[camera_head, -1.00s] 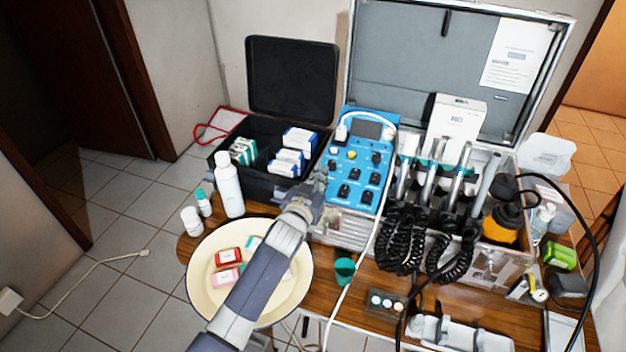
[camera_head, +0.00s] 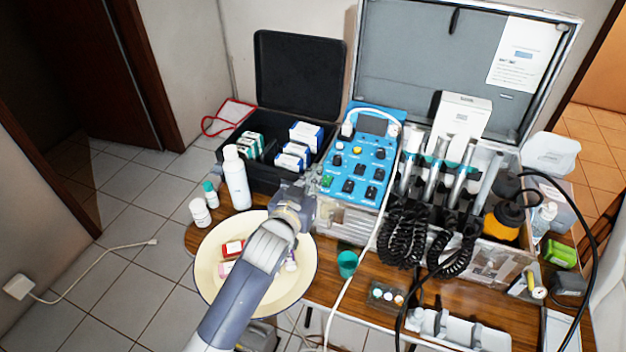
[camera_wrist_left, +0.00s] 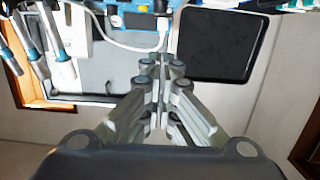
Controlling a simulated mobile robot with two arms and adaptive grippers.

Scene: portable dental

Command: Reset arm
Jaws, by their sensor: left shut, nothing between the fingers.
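My left arm comes up from the bottom of the head view, over the cream round basin. My left gripper (camera_head: 312,186) is at the front of the blue control unit (camera_head: 361,160), near the black case. In the left wrist view the gripper's fingers (camera_wrist_left: 162,68) are together with nothing between them. Whether the fingertips touch the blue unit cannot be told. My right gripper does not show in any view.
The cream basin (camera_head: 209,276) holds small boxes. A white bottle (camera_head: 237,182) and smaller bottles stand left of the arm. The open black case (camera_head: 262,176) holds boxes. Coiled black hoses (camera_head: 405,232) and a green cup (camera_head: 347,263) are to the right. Floor at left is mostly clear.

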